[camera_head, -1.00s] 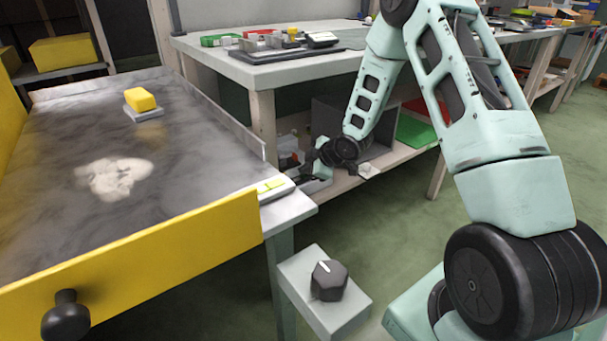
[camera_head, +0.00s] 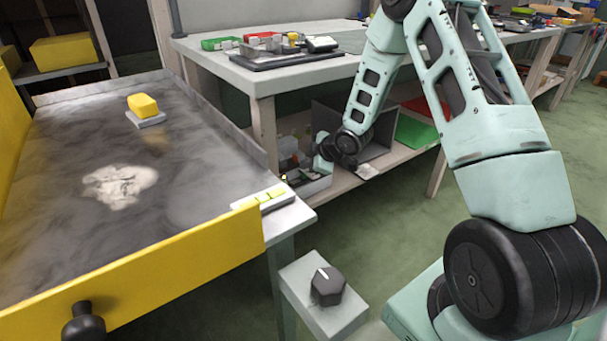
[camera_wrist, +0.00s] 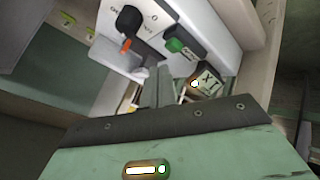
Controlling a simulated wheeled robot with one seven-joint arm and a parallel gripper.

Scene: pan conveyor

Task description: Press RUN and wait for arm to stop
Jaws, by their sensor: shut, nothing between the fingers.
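In the wrist view a pale control panel (camera_wrist: 205,22) carries a black rotary knob (camera_wrist: 129,18) with an orange pointer and a green button (camera_wrist: 176,45) on a dark plate. I cannot read a RUN label. My gripper (camera_wrist: 164,82) shows as narrow grey fingers, shut and empty, just below the panel and left of the green button. I cannot tell whether the fingertips touch anything. In the head view my arm reaches down beside the workbench's lower shelf. My gripper's fingers are hidden or too small to make out there.
A sorting table (camera_head: 190,190) with a yellow front board (camera_head: 165,262) is at left, bearing a yellow block (camera_head: 143,104) and pale powder. A black dial (camera_head: 328,287) sits on a near post. The workbench (camera_head: 270,78) and shelf edge (camera_head: 385,177) are close to my arm.

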